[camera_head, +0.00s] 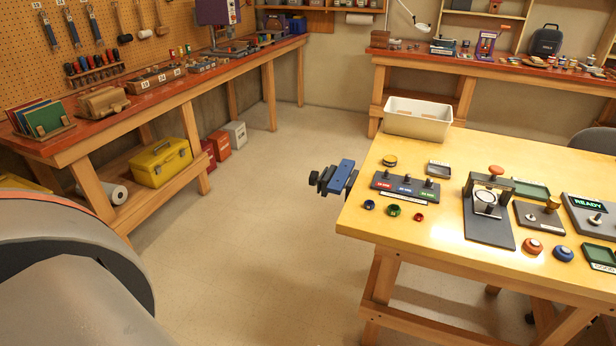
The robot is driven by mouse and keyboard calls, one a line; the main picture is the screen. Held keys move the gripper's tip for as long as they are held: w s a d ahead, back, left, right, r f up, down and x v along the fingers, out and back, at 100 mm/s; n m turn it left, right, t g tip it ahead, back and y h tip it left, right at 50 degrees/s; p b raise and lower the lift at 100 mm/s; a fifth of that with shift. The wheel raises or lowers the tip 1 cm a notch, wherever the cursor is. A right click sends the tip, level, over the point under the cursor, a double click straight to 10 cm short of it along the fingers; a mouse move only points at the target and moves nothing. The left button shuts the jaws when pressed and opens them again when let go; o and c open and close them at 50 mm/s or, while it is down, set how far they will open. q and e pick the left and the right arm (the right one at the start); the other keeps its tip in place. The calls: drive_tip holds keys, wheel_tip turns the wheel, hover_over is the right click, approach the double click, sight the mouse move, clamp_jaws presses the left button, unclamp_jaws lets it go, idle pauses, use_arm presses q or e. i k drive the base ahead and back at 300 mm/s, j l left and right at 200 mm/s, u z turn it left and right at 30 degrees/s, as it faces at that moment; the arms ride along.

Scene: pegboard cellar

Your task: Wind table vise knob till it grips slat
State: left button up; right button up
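A small blue and black table vise (341,174) is at the left edge of the near wooden table (440,245), sticking out past that edge. Its dark knob (314,178) is on the side facing away from the table. I cannot make out a slat in or near the vise at this size, nor how far its jaws are apart. Part of my own arm fills the lower left corner. Neither of my grippers is in view.
The table holds a dark panel with knobs (405,187), a black stand (489,228), several coloured caps, and a cream bin (418,119) at its back edge. A long workbench (165,95) runs along the left. The floor left of the vise is clear.

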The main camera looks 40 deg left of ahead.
sight(313, 178)
drive_tip(key=k+j, duration=0.1)
drive_tip(key=j, duration=0.9)
drive_tip(key=k+j, duration=0.15)
drive_tip(key=j, duration=0.3)
drive_tip(key=k+j, duration=0.1)
drive_tip(key=j, duration=0.4)
drive_tip(key=k+j, duration=0.1)
drive_tip(key=j, duration=0.9)
drive_tip(key=z, duration=1.2)
drive_tip(key=j+z, duration=0.1)
drive_tip(key=z, duration=0.8)
drive_tip(key=j+z, duration=0.15)
drive_tip(key=z, duration=0.35)
drive_tip(key=k+j+z, duration=0.1)
drive_tip(key=j+z, duration=0.4)
drive_tip(key=k+j+z, duration=0.2)
drive_tip(key=z, duration=0.3)
drive_tip(key=k+j+z, duration=0.25)
drive_tip(key=z, duration=0.2)
drive_tip(key=k+j+z, duration=0.25)
drive_tip(key=z, duration=0.25)
